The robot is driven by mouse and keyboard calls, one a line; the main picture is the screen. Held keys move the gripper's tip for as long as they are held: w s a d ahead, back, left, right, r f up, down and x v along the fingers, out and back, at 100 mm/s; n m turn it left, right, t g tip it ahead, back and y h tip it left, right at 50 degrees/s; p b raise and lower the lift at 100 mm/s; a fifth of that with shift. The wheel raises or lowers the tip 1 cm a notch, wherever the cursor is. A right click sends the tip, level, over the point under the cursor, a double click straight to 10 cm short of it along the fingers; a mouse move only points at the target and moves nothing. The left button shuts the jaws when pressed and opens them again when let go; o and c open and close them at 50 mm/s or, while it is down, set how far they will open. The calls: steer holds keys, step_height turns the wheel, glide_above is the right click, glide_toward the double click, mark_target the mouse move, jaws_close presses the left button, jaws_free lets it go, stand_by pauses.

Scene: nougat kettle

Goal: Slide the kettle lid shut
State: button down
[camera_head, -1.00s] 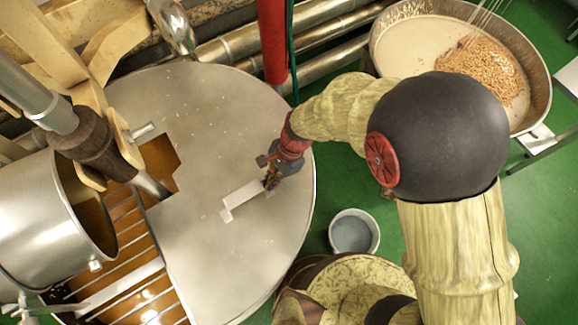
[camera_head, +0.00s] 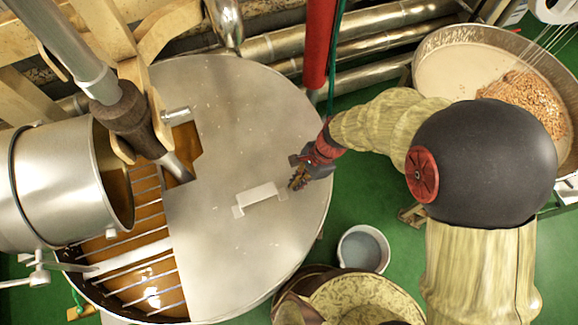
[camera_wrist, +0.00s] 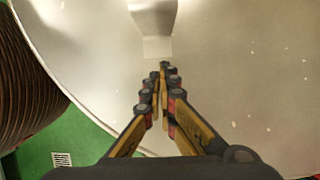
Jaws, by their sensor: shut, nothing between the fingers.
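The kettle lid (camera_head: 235,110) is a large pale metal plate covering most of the round kettle. On the left the kettle is open, showing bars over amber liquid (camera_head: 150,275). A raised light strip handle (camera_head: 258,196) stands on the lid; its near end shows in the wrist view (camera_wrist: 157,46). My gripper (camera_head: 294,186) is at the handle's right end, low over the lid. In the wrist view its fingers (camera_wrist: 166,70) are shut and empty, with the tips just short of the handle's foot. Whether they touch it or the lid is unclear.
A metal drum (camera_head: 65,190) and a wooden frame with a spout (camera_head: 178,168) overhang the open side. A red pipe (camera_head: 319,45) rises behind the lid. A grey bucket (camera_head: 363,250) and a barrel (camera_head: 365,298) stand at front right. A pan of nuts (camera_head: 525,100) is at upper right.

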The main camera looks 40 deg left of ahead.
steer(key=v, duration=1)
steer(key=shift+w+d, duration=0.15)
steer(key=shift+w, duration=0.1)
steer(key=d+r+n+t+h+b, duration=0.2)
steer(key=d+n+t+b, duration=0.4)
steer(key=d+b, duration=1.5)
steer(key=shift+d+r+t, duration=0.35)
steer(key=shift+d+t, duration=1.35)
steer(key=shift+d, duration=5.75)
